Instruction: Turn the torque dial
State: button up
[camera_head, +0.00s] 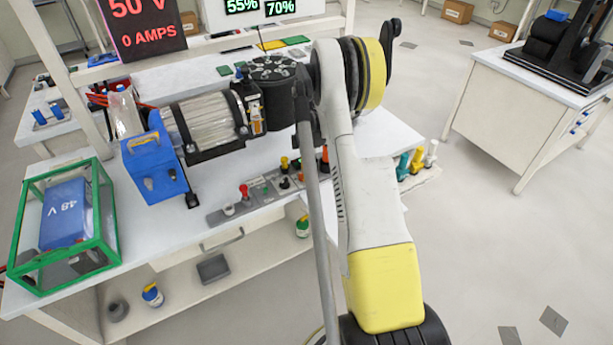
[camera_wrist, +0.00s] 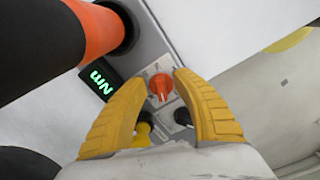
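My gripper (camera_wrist: 158,77) has two yellow fingers, spread apart, one on each side of the orange-red knob in the wrist view. Gaps show between the knob and both fingertips, and nothing is held. I cannot tell how far above the panel the fingertips are. In the head view my arm hides the gripper and the dial; part of the control panel (camera_head: 240,208) shows on the bench's front edge.
A black knob (camera_wrist: 182,116) and a yellow knob (camera_wrist: 142,131) sit close to the fingers. A large orange-and-black handle (camera_wrist: 98,30) rises at the upper left of the wrist view. In the head view, a blue box (camera_head: 153,170) and a motor assembly (camera_head: 205,122) stand on the bench.

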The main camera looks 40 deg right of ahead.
jog(key=shift+f, duration=0.25)
grip_shut()
jog(key=shift+m, duration=0.3)
jog(key=m, duration=0.3)
jog(key=shift+s+a+b, duration=0.1)
jog(key=shift+a+b, duration=0.05)
jog(key=shift+b, duration=0.25)
jog(key=shift+s+a+m+b, duration=0.1)
jog(key=shift+m+b, duration=0.05)
jog(key=shift+m, duration=1.1)
jog(key=shift+a+m+b, duration=0.1)
jog(key=shift+m+b, duration=0.05)
jog(key=shift+m, duration=1.1)
